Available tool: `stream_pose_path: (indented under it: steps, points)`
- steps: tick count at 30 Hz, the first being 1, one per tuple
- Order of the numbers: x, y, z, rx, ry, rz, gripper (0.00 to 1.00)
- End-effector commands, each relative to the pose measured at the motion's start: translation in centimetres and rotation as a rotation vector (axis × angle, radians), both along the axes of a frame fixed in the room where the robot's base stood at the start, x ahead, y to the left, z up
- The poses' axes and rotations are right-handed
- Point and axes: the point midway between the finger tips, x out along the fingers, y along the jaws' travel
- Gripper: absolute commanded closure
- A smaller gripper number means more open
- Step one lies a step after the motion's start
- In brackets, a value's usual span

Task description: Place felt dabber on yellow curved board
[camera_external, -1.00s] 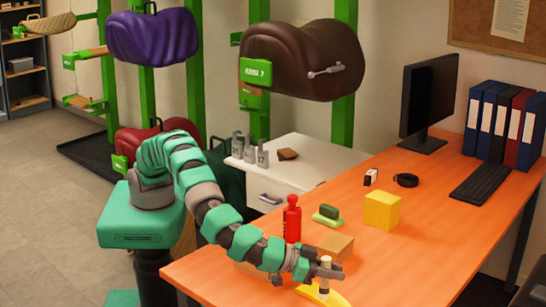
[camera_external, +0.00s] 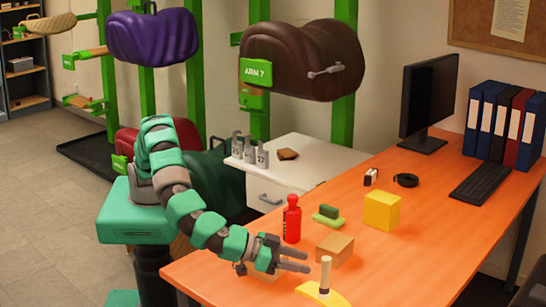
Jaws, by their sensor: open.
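The felt dabber (camera_external: 325,272), with a pale upright handle and a darker base, stands on the yellow curved board (camera_external: 338,299) at the front of the orange desk. It looks upright and touches the board. My gripper (camera_external: 308,261) is open and empty, to the left of the dabber and apart from it. Its two fingers point right, toward the dabber and the wooden block. The dabber's lower end is small in the picture, so its exact seating is hard to tell.
A wooden block (camera_external: 335,249) sits just behind the dabber. A red bottle (camera_external: 292,220), a green pad (camera_external: 328,214) and a yellow cube (camera_external: 382,211) stand farther back. The desk's right front is clear.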

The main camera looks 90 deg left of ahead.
Motion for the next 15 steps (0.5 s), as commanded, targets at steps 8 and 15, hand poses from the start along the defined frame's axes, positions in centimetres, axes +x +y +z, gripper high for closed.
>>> stream_pose_path:
  steps: [8, 15]
  points:
    - [-2.4, 0.0, 0.9, -0.002, 0.000, 0.001, 0.56]
    - [-2.5, 0.0, 0.9, -0.002, 0.001, 0.001, 0.56]
